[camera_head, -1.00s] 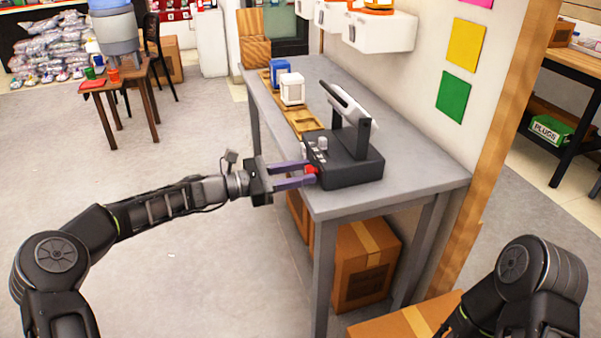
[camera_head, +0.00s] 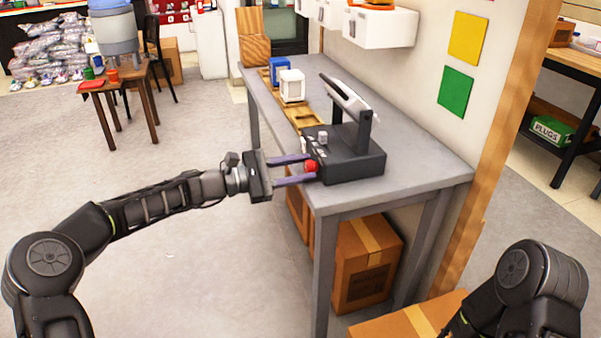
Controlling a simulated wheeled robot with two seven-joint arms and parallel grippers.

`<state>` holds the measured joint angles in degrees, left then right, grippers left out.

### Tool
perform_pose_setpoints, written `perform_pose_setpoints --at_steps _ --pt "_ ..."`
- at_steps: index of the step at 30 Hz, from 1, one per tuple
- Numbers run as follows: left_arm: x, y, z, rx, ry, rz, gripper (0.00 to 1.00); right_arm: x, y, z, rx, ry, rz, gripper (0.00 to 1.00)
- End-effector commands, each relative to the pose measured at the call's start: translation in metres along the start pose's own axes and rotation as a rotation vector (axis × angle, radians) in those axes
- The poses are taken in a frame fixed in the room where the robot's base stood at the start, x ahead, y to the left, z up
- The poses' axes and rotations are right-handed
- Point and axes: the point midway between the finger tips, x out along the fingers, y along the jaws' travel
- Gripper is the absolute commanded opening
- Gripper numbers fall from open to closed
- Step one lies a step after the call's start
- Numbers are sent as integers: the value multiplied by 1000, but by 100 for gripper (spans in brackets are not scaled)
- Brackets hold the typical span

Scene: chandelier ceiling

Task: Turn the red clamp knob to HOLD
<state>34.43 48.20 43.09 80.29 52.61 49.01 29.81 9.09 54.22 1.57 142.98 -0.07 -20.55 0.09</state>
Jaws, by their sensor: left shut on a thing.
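The red clamp knob (camera_head: 311,166) sits on the near left side of a black device (camera_head: 352,167) with an upright arm and a pale tilted plate on top. The device stands on the grey table. My left gripper (camera_head: 305,169) reaches in from the left with its two purple fingers, one above and one below the knob, and is shut on it. The knob's marks, HOLD included, are too small to read. Only part of my right arm shows at the lower right; its gripper is out of view.
The grey table (camera_head: 420,182) also holds a wooden tray (camera_head: 303,119), a white block (camera_head: 291,86) and a blue block (camera_head: 280,69) behind the device. Cardboard boxes (camera_head: 366,265) lie beneath the table.

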Motion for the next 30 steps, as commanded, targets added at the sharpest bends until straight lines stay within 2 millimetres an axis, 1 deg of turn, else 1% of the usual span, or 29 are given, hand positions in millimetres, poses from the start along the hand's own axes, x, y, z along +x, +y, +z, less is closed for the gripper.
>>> perform_pose_setpoints --at_steps 4,5,12,13,25,30 --pt "0 0 0 -3 0 -1 0 -1 0 0 0 0 0 33" --pt "0 0 0 -3 0 -1 33 -1 0 0 0 0 0 33" --pt "0 0 0 -4 0 -1 52 -1 0 0 0 0 0 33" --pt "0 0 0 -4 0 -1 54 -1 0 0 0 0 0 33" --pt "0 0 0 -13 0 -1 54 -2 -1 0 0 0 0 33" --pt "0 2 2 -90 0 -1 54 -11 -4 0 0 0 0 33"
